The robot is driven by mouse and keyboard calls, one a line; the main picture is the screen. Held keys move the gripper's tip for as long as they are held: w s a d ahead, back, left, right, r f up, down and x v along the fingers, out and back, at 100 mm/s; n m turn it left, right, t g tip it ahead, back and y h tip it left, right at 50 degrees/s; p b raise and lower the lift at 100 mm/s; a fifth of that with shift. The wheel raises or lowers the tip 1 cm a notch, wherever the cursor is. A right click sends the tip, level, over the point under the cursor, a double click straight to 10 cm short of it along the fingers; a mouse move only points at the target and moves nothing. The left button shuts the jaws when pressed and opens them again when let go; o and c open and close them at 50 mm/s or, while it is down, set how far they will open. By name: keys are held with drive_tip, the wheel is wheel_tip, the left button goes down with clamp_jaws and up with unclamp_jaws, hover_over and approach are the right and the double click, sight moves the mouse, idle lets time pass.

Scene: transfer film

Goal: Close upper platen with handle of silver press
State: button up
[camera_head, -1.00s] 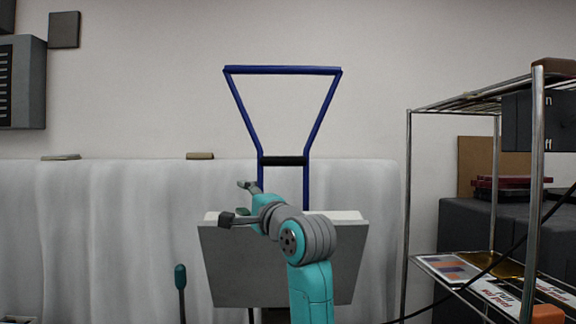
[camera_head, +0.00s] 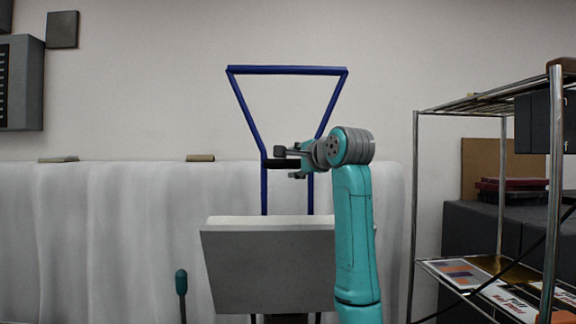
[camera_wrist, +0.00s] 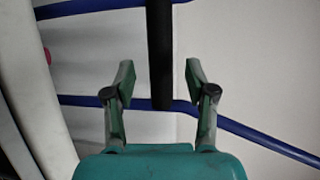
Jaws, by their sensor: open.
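The press shows in the head view as a pale grey platen (camera_head: 262,268) standing tilted up, with its broad face towards me. A blue tube frame (camera_head: 286,70) rises behind it and flares out at the top. A black handle bar (camera_head: 281,165) crosses between the blue tubes. My gripper (camera_head: 287,163) is open at the height of this bar, reaching in from the right. In the wrist view, the black bar (camera_wrist: 160,45) lies between the two fingers of my gripper (camera_wrist: 160,78), with a gap on each side. My gripper hides the bar's right part in the head view.
A wire shelf rack (camera_head: 412,200) with sheets and boxes stands at the right. A white draped surface (camera_head: 100,230) runs along the wall. A thin post with a teal knob (camera_head: 181,282) stands left of the platen. The space above the platen is open.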

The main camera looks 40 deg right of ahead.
sight(290, 163)
drive_tip(key=shift+x, duration=2.4)
clamp_jaws()
